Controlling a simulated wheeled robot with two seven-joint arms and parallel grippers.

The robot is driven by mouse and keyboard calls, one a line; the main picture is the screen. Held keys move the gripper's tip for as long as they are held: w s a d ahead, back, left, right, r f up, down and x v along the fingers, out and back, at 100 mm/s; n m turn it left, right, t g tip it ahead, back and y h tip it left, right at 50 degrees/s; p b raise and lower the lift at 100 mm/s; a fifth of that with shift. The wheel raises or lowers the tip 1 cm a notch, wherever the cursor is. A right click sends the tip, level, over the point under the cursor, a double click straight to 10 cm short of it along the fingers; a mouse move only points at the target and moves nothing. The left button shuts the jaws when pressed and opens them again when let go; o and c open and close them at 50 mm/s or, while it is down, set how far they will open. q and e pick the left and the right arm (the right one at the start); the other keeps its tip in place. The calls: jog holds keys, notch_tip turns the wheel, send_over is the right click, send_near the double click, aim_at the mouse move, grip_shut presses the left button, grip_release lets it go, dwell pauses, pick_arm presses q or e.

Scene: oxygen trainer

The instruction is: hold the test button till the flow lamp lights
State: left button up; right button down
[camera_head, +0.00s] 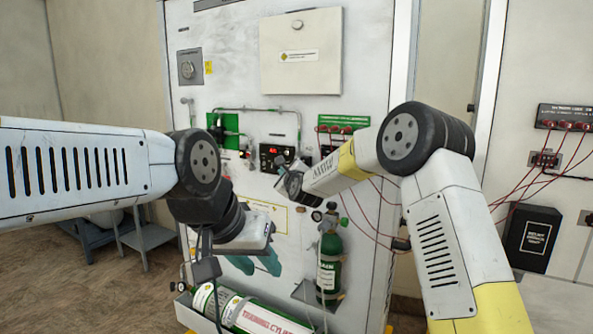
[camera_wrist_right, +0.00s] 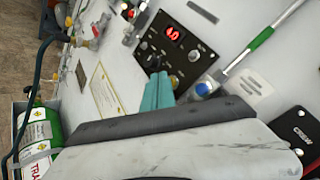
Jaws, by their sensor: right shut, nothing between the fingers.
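A black control panel (camera_head: 277,157) with a red lit display is on the white board. In the right wrist view the panel (camera_wrist_right: 190,57) shows the red digits (camera_wrist_right: 172,33), with small knobs or buttons below them. I cannot tell which is the test button or the flow lamp. My right gripper (camera_wrist_right: 158,90) has its teal fingers shut and empty, their tips close to the panel's lower edge; contact is unclear. In the head view, my right wrist partly covers the panel's lower side. My left gripper (camera_head: 256,264) is low before the board, its teal fingers apart and empty.
A green upright cylinder (camera_head: 329,265) stands at the board's lower right, and a lying green cylinder (camera_head: 245,314) is in a tray below my left gripper. A blue-topped fitting (camera_wrist_right: 202,89) is right of my right fingers. Red hoses (camera_head: 375,215) hang at the right.

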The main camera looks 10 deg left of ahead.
jog(key=shift+w+d, duration=0.15)
jog(key=shift+w, duration=0.25)
dwell(2.1)
jog(key=shift+s, duration=0.1)
jog(key=shift+s+a, duration=0.3)
jog(key=shift+s, duration=0.4)
jog(key=shift+s+a, duration=0.3)
jog(key=shift+s, duration=0.5)
jog(key=shift+s+a, duration=0.25)
jog(key=shift+s, duration=0.5)
jog(key=shift+s+a, duration=0.3)
jog(key=shift+s, duration=0.5)
